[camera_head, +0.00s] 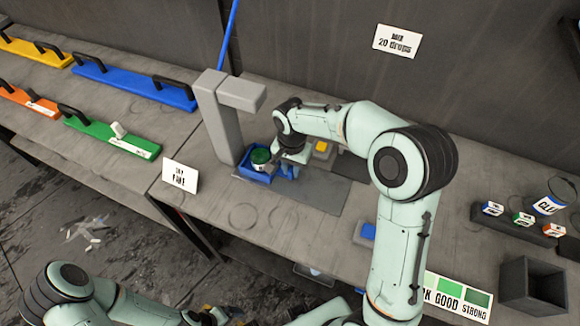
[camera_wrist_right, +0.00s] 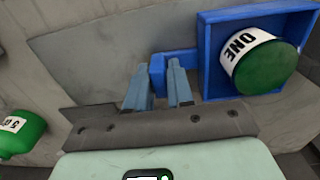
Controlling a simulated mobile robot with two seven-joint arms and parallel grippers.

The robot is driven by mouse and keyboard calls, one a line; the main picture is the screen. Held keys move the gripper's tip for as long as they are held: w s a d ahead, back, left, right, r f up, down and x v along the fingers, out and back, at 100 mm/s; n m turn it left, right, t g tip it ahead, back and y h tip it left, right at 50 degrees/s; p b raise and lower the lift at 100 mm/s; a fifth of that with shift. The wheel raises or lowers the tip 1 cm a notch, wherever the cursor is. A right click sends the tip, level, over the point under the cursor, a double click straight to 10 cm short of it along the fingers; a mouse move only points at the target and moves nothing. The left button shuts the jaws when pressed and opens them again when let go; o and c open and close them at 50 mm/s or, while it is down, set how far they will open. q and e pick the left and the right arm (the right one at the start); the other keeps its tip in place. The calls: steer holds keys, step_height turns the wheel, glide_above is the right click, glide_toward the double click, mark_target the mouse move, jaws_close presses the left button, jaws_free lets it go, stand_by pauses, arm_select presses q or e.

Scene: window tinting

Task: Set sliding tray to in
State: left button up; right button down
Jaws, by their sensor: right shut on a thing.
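The blue sliding tray (camera_head: 256,174) sits on the workbench at the foot of a grey post with an overhanging arm. It also shows in the right wrist view (camera_wrist_right: 214,75), with a small blue handle (camera_wrist_right: 157,72) on its side. A green container with a white "ONE" label (camera_wrist_right: 262,60) lies within the tray's walls. My right gripper (camera_head: 284,165) is beside the tray; in the right wrist view (camera_wrist_right: 163,88) its two fingers are shut on the handle. My left arm shows at the lower left; its gripper (camera_head: 205,316) is at the bottom edge, partly cut off.
The grey post (camera_head: 215,120) stands right behind the tray. A yellow block (camera_head: 322,149) is right of my right gripper. A dark flat strip (camera_head: 315,193) lies on the bench. The bench front is mostly clear.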

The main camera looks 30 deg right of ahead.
arm_select(q)
steer(key=shift+s+d, duration=0.15)
arm_select(e)
steer(key=shift+w+a, duration=0.15)
steer(key=c, duration=1.1)
jaws_free()
steer(key=shift+w+a, duration=0.1)
steer(key=shift+r, duration=0.15)
arm_select(q)
steer(key=shift+w+r+p, duration=0.65)
steer(key=shift+w+r, duration=0.2)
steer(key=shift+r, duration=0.05)
arm_select(e)
step_height(320, 180, up, 13)
steer(key=shift+r, duration=0.1)
